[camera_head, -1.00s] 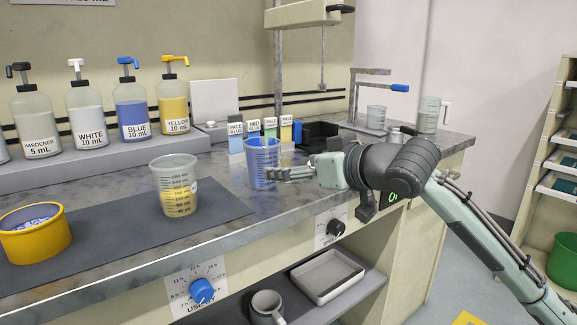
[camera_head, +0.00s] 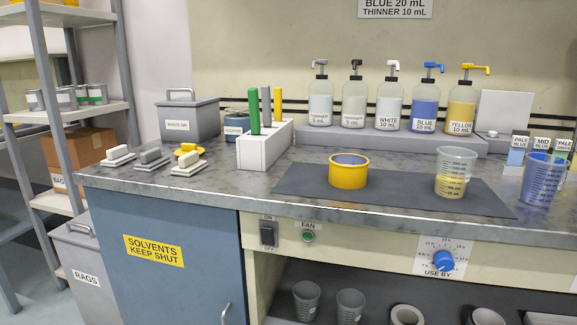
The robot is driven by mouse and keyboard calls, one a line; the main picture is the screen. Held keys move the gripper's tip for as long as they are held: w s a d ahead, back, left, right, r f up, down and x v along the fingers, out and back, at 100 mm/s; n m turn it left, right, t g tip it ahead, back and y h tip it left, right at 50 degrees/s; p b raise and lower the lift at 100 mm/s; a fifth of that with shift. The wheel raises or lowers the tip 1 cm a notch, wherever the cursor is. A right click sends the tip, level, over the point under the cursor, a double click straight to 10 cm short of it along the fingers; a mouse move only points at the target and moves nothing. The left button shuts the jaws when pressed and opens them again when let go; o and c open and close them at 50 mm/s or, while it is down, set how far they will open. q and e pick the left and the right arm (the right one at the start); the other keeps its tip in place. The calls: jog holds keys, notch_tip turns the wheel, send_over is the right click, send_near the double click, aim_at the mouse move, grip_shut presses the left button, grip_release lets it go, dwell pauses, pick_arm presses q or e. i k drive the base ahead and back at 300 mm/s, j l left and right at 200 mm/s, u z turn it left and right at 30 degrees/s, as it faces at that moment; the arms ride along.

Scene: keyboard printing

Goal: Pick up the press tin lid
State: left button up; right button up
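An open yellow tin (camera_head: 348,174) stands on the dark mat, with something blue inside and no lid on it. A small yellow piece (camera_head: 187,149) lies further left on the bench, behind a light-coloured pad (camera_head: 188,168). It may be the press tin lid, but it is partly hidden and too small to tell. Neither of my grippers shows in the head view now.
A graduated cup with yellow liquid (camera_head: 453,180) stands on the dark mat (camera_head: 290,182) right of the tin. A blue-tinted cup (camera_head: 541,180) is further right. A white block (camera_head: 265,148) holds upright coloured handles. Pump bottles (camera_head: 390,106) line the back shelf.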

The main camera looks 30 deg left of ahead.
aim_at(186, 147)
jog(key=u, duration=0.5)
jog(key=i+j+u, duration=0.1)
jog(key=u, duration=0.4)
jog(key=i+u, duration=0.1)
jog(key=u, duration=0.4)
jog(key=i+u, duration=0.1)
jog(key=i, duration=0.45)
jog(key=j+z, duration=0.15)
jog(key=j, duration=0.3)
jog(key=j+z, duration=0.15)
jog(key=j, duration=0.35)
jog(key=k+j+z, duration=0.1)
jog(key=j, duration=0.3)
jog(key=k+j+z, duration=0.15)
jog(key=j, duration=0.3)
jog(key=k+j+z, duration=0.15)
jog(key=j, duration=0.3)
jog(key=i+j, duration=0.05)
